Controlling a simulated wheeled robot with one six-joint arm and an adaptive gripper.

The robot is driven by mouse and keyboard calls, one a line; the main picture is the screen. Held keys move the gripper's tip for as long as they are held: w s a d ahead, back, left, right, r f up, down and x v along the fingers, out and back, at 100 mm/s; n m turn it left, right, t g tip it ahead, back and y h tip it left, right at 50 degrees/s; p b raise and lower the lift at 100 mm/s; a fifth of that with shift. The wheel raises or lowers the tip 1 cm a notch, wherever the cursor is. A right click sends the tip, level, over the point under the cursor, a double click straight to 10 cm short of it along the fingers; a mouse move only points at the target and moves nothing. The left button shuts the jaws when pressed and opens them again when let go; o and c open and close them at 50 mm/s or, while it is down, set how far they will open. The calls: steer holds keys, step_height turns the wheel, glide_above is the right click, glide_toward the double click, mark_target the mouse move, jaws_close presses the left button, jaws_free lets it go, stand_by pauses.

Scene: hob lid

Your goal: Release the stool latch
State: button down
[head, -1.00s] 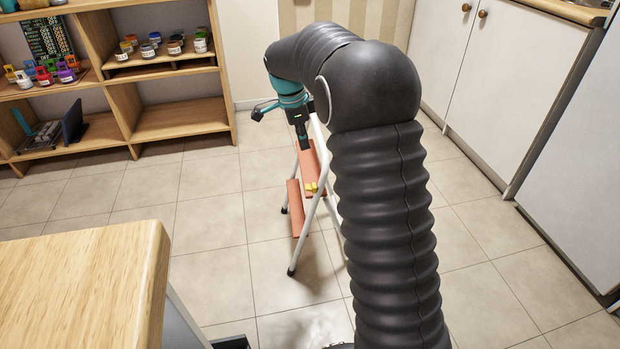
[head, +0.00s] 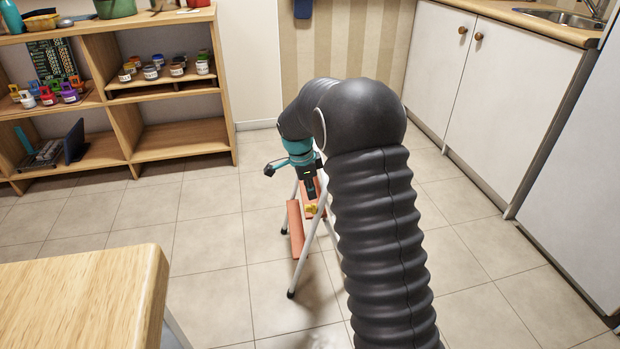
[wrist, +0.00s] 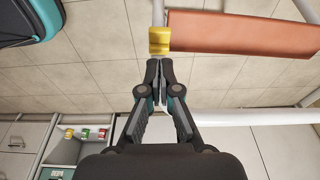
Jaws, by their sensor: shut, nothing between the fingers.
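The step stool (head: 298,232) stands on the tiled floor, with terracotta treads and white tubular legs. Its yellow latch (head: 311,209) sits by the upper tread, just below my gripper (head: 311,196). In the wrist view the yellow latch (wrist: 160,40) is on a white tube at the left end of a terracotta tread (wrist: 245,33). My gripper (wrist: 162,62) is shut and empty, its fingertips pointing at the latch and very near it. I cannot tell whether they touch. My arm hides part of the stool's right side in the head view.
A wooden shelf unit (head: 127,140) with jars stands at the back left. A wooden worktop (head: 85,300) is at the front left. White cabinets (head: 490,90) line the right side. Tiled floor around the stool is clear.

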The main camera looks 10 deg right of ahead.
mark_target(305, 207)
steer(key=shift+a+f, duration=0.25)
steer(key=shift+f, duration=0.55)
steer(key=shift+a+f, duration=0.2)
steer(key=shift+f, duration=0.6)
steer(key=f+b, duration=0.2)
steer(key=f, duration=0.1)
steer(key=shift+a+f+b, duration=0.3)
steer(key=shift+a, duration=0.1)
steer(key=r+p, duration=0.1)
steer(key=r, duration=0.1)
steer(key=d+r+p, duration=0.1)
steer(key=r, duration=0.1)
steer(key=shift+r+p, duration=0.3)
steer(key=shift+r, duration=0.1)
step_height(305, 207, up, 9)
steer(key=a, duration=0.2)
steer(key=shift+r, duration=0.15)
